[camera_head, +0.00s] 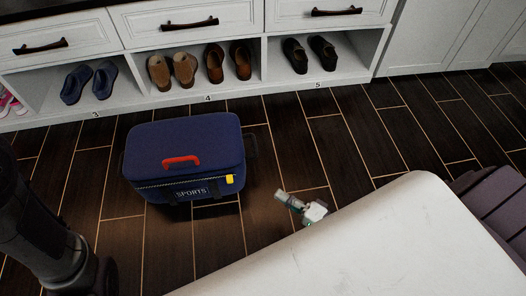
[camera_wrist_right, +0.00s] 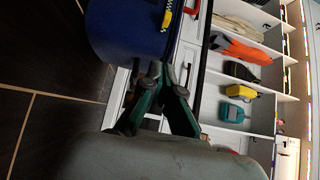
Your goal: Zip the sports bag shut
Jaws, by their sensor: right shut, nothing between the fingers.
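The sports bag (camera_head: 150,150) is a blue box-shaped bag standing on the floor, with a red handle (camera_head: 182,161) on its lid and a SPORTS label on its front. A pale zip line runs along the front under the lid. The yellow zip pull (camera_head: 229,179) is at the front right corner. My right gripper (camera_head: 282,196) is shut and empty, right of the bag and apart from the pull. In the right wrist view the gripper (camera_wrist_right: 153,72) points toward the bag (camera_wrist_right: 125,28), with the yellow pull (camera_wrist_right: 167,20) above. My left gripper is out of view.
A white shoe cubby (camera_head: 130,95) with several pairs of shoes stands behind the bag. Dark slatted furniture (camera_head: 492,205) is at the right edge. Floor is clear between the bag and my right gripper. The wrist view shows shelves with coloured items (camera_wrist_right: 240,92).

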